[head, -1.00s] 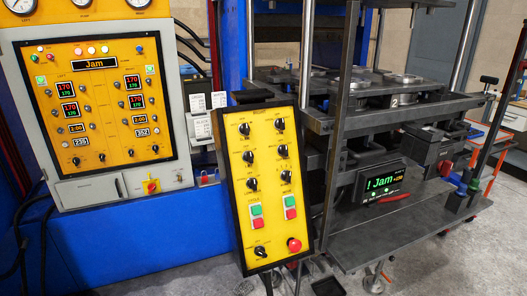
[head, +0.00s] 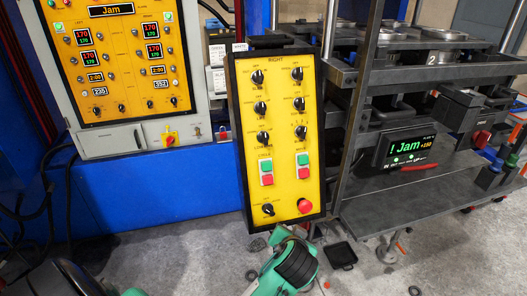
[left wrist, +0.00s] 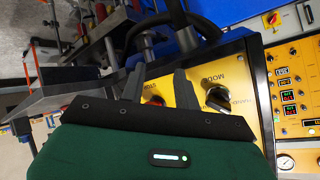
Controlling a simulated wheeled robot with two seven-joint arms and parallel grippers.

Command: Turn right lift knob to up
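The yellow control panel headed RIGHT (head: 281,120) stands in the middle of the head view, with several black knobs in two columns. The labels are too small to tell which is the lift knob. A green and black part of my arm (head: 285,268) is below the panel's lower edge; no fingers show clearly there. In the left wrist view, my left gripper (left wrist: 158,82) has its two dark fingers apart, in front of the panel's lower end. A red button (left wrist: 153,99) shows between them, and the MODE knob (left wrist: 218,97) is just right of them. My right gripper is not in view.
The press (head: 420,85) with its dark shelf (head: 420,205) is close on the panel's right. A display (head: 408,146) there reads Jam. Another yellow panel (head: 122,75) is at the left, in a grey cabinet. Green and red buttons sit low on the RIGHT panel.

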